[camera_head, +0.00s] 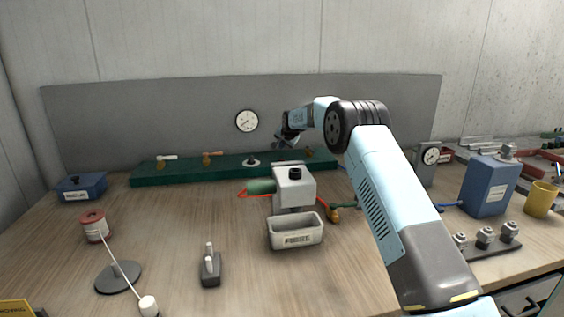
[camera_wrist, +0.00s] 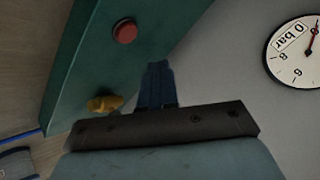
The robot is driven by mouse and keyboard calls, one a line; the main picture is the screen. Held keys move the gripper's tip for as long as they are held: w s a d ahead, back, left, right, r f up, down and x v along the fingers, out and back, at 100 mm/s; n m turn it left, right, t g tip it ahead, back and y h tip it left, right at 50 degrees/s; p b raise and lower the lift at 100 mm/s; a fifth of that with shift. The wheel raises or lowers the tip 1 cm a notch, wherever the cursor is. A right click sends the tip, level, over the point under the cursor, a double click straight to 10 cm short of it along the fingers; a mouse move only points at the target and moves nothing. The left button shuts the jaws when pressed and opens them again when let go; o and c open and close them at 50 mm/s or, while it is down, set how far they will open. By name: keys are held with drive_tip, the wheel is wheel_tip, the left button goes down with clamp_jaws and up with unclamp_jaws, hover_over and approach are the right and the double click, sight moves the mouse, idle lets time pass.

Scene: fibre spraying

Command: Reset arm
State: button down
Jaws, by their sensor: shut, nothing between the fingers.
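My arm, light blue with dark joints, reaches from the lower right up over the back of the bench in the head view. My gripper (camera_head: 284,139) is above the green panel (camera_head: 170,176), near the grey back wall board. In the wrist view my gripper (camera_wrist: 158,68) shows its dark fingers together, with nothing between them. The green panel, with a red button (camera_wrist: 125,31) and a yellow valve handle (camera_wrist: 104,104), lies behind the fingers there. A round white gauge (camera_head: 247,121) hangs left of my gripper; it shows at the right of the wrist view (camera_wrist: 297,52).
A grey machine (camera_head: 295,187) with a green cylinder stands mid-bench, a grey tray (camera_head: 294,232) in front. A spool (camera_head: 95,227), a stand and a small switch block (camera_head: 210,267) are left. A blue box (camera_head: 488,185) and yellow cup (camera_head: 540,199) are right.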

drive_tip(key=shift+r, duration=0.85)
drive_tip(key=shift+r, duration=0.15)
drive_tip(key=s+d+r+n+g+h, duration=0.1)
drive_tip(key=s+d+r, duration=0.7)
drive_tip(key=s+r, duration=0.25)
drive_tip(key=s+d+r+n+h, duration=0.1)
drive_tip(key=s+d+r, duration=0.85)
drive_tip(key=s, duration=0.25)
drive_tip(key=s+d+r, duration=0.2)
drive_tip(key=s+d, duration=0.1)
drive_tip(key=s, duration=0.6)
drive_tip(key=s+d+r, duration=0.2)
drive_tip(key=s+d, duration=0.2)
drive_tip(key=s, duration=0.4)
drive_tip(key=s+d+f+n, duration=0.1)
drive_tip(key=s+d+f, duration=0.1)
drive_tip(key=s, duration=0.9)
drive_tip(key=s+d+f+g+h, duration=0.1)
drive_tip(key=s+d+f, duration=0.2)
drive_tip(key=s, duration=0.8)
drive_tip(key=s+d+f+n+g, duration=0.1)
drive_tip(key=s+f, duration=0.3)
drive_tip(key=s, duration=0.7)
drive_tip(key=shift+d+f+n, duration=0.3)
drive_tip(key=shift+d+f, duration=0.05)
drive_tip(key=shift+d, duration=0.4)
